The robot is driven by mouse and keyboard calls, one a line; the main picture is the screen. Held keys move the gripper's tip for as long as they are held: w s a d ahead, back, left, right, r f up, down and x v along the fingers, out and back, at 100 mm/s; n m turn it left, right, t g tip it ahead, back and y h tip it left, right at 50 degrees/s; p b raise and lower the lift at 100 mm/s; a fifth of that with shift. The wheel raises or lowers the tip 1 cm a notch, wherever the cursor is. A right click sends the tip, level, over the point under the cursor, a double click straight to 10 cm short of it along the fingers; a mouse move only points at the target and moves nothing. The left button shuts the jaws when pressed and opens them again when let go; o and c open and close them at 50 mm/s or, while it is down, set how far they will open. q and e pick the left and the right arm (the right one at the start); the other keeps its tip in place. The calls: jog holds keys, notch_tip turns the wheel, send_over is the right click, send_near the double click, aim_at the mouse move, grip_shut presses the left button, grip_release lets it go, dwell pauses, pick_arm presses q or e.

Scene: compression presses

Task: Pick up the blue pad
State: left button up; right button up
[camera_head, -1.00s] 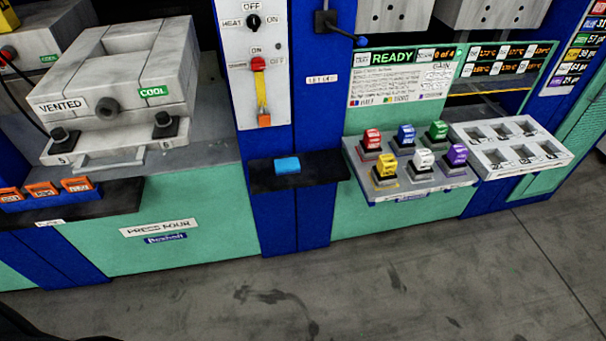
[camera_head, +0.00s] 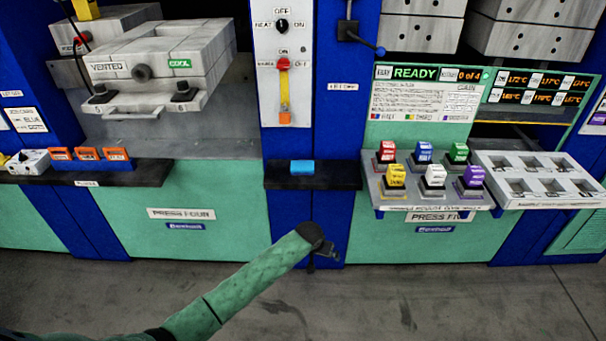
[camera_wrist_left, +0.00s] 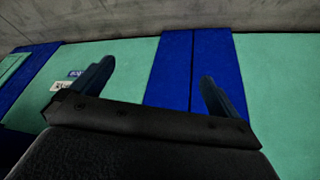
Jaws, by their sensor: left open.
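The blue pad (camera_head: 302,168), a small light-blue block, lies on a black shelf (camera_head: 335,178) in the middle of the head view. My left gripper (camera_head: 326,254) is below the shelf, in front of the blue post, apart from the pad. In the left wrist view its two fingers (camera_wrist_left: 155,80) are spread with nothing between them, and the pad is not seen there. My right gripper is not in view.
Press five's tray (camera_head: 410,199) of coloured blocks and a white tray (camera_head: 540,182) with sockets jut out at the right. An orange-block rack (camera_head: 90,164) sits at the left. A switch panel (camera_head: 282,65) rises behind the shelf. The floor in front is clear.

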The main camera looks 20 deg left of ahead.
pick_arm(q)
jog(key=w+r+b, duration=0.2)
jog(key=w+r, duration=0.5)
jog(key=r, duration=0.2)
notch_tip(320, 180, up, 18)
jog(key=n+y+b, duration=0.3)
jog(key=n, duration=0.1)
send_over(302, 165)
jog(key=s, duration=0.2)
jog(key=shift+s+d+f, duration=0.1)
jog(key=shift+d+f, duration=0.1)
jog(key=shift+d, duration=0.05)
jog(key=shift+w+f, duration=0.25)
jog(key=shift+f, duration=0.35)
jog(key=p+x, duration=0.1)
jog(key=x, duration=0.2)
jog(key=shift+d+f, duration=0.1)
jog(key=shift+f, duration=0.1)
jog(key=shift+w+f, duration=0.1)
jog(key=shift+f, duration=0.35)
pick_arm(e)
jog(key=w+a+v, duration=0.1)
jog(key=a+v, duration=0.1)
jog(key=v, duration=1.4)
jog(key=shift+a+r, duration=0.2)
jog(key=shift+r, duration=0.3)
pick_arm(q)
jog(key=c, duration=0.9)
